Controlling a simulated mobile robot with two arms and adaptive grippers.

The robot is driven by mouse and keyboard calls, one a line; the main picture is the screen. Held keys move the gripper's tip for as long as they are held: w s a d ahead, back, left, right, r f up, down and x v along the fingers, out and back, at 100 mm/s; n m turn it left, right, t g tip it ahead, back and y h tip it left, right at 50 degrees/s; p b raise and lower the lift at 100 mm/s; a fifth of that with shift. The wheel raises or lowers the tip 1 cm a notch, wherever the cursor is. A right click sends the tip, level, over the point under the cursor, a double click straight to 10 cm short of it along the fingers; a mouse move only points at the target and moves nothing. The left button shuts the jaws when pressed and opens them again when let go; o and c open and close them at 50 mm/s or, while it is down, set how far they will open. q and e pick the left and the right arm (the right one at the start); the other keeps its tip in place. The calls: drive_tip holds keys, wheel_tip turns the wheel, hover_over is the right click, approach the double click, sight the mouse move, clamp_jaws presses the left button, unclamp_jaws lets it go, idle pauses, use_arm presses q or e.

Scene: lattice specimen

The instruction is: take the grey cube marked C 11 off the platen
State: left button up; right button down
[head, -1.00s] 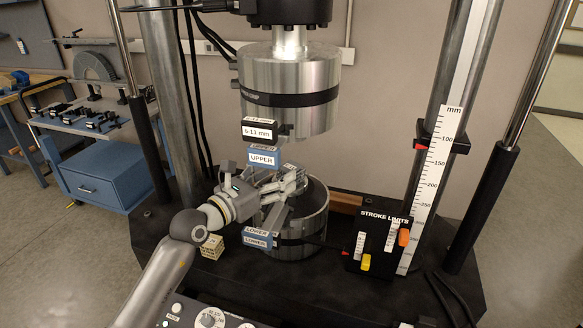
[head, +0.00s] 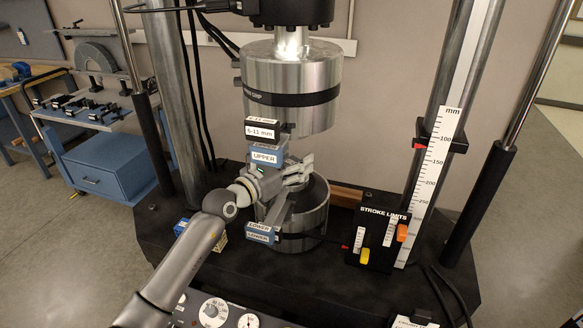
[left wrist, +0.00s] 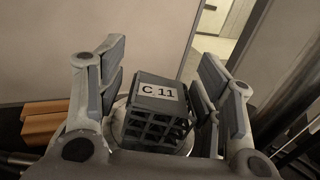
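The grey lattice cube marked C 11 (left wrist: 160,105) shows in the left wrist view, label up, between the fingers of my left gripper (left wrist: 165,88). The fingers are spread, with a gap on the left side of the cube; the right finger is closer to it. A pale round surface, the platen (left wrist: 118,125), shows under and around the cube. In the head view my left gripper (head: 298,172) is over the lower metal platen cylinder (head: 312,215), below the upper cylinder (head: 290,75). The cube cannot be made out there. My right gripper is not in view.
Blue UPPER (head: 266,157) and LOWER (head: 260,233) labelled blocks stand close to my gripper. A stroke limits panel (head: 380,235) and a millimetre scale (head: 430,185) stand to the right. A yellowish block (head: 220,242) lies on the black base, partly behind my arm.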

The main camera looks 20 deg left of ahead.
use_arm(q)
drive_tip(key=c, duration=0.8)
drive_tip(key=shift+r, duration=0.1)
drive_tip(key=shift+c, duration=0.2)
